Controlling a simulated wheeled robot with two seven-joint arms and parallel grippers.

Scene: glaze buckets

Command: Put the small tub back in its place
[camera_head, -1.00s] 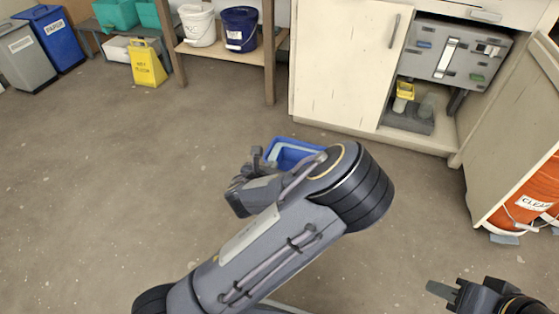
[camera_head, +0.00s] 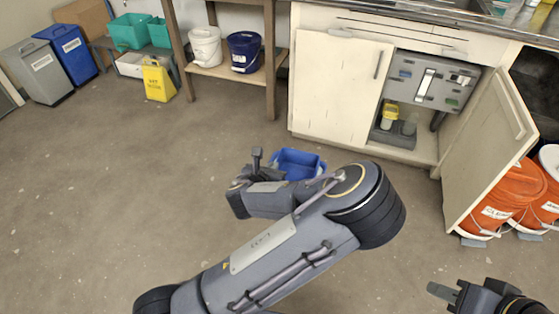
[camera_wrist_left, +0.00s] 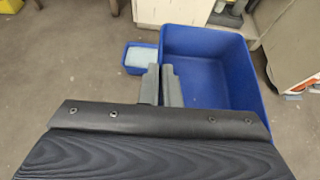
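A blue tub (camera_head: 300,160) shows just beyond my left gripper (camera_head: 257,160), partly hidden by my forearm. In the left wrist view the tub (camera_wrist_left: 215,85) is open-topped and looks empty. A smaller blue box with pale contents (camera_wrist_left: 138,58) sits against its left side. The left gripper's fingers (camera_wrist_left: 161,85) are close together at the tub's left wall and appear to pinch it. The box's attachment to the tub is unclear. My right gripper (camera_head: 445,292) is at the lower right, apart from everything and partly cut off, so its opening is unclear.
An open cabinet (camera_head: 410,155) at the back holds a yellow-topped container (camera_head: 389,116) and a grey tray. Its door (camera_head: 490,150) swings out at right, beside orange buckets (camera_head: 510,195). The floor between is clear.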

